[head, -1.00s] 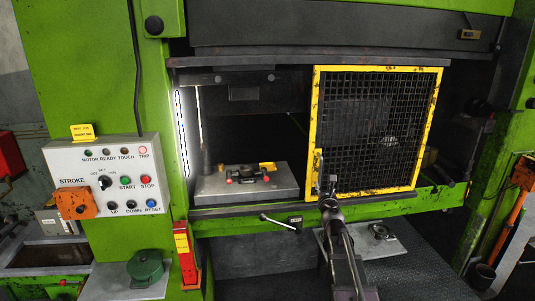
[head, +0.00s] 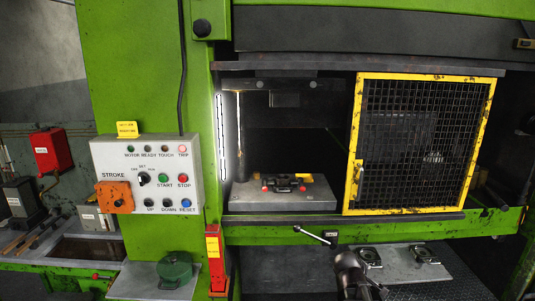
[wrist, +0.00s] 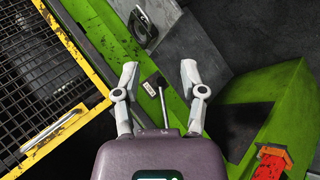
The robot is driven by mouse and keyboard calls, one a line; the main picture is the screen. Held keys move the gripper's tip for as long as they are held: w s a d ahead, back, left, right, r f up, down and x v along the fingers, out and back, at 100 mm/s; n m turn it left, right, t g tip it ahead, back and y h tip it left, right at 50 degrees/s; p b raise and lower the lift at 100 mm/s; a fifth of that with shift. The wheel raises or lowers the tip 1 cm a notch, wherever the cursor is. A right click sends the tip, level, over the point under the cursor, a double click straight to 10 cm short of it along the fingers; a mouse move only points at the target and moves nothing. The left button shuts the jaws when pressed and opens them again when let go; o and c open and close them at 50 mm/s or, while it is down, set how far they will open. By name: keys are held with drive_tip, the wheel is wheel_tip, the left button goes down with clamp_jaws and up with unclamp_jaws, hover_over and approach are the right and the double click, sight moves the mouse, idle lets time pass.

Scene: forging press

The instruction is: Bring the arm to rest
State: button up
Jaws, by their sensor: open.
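My gripper (wrist: 160,72) is open and empty in the wrist view, its two pale fingers spread apart. Beyond the fingers is the green press beam (wrist: 110,43), with a lever (wrist: 161,88) showing between them. In the head view, the end part of my arm (head: 352,272) is low at the bottom, right of centre, in front of the lower plate. The fingers cannot be made out there.
The yellow mesh guard (head: 359,143) covers the right of the press opening. A die block (head: 255,196) with a dark part on it sits in the open left. The control panel (head: 150,160) is at left. Dark forgings (head: 426,254) lie on the lower plate (head: 398,268).

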drive_tip(key=s+a+f+m+g+y+b, duration=0.2)
drive_tip(key=s+a+f+m+g+y, duration=0.4)
drive_tip(key=s+a+f, duration=0.3)
drive_tip(key=s+a+m, duration=0.1)
drive_tip(key=s+a, duration=0.3)
drive_tip(key=s, duration=0.1)
drive_tip(key=shift+a+m+g+y+b, duration=0.3)
drive_tip(key=shift+a+m+g+b, duration=0.05)
drive_tip(key=shift+m+g, duration=0.05)
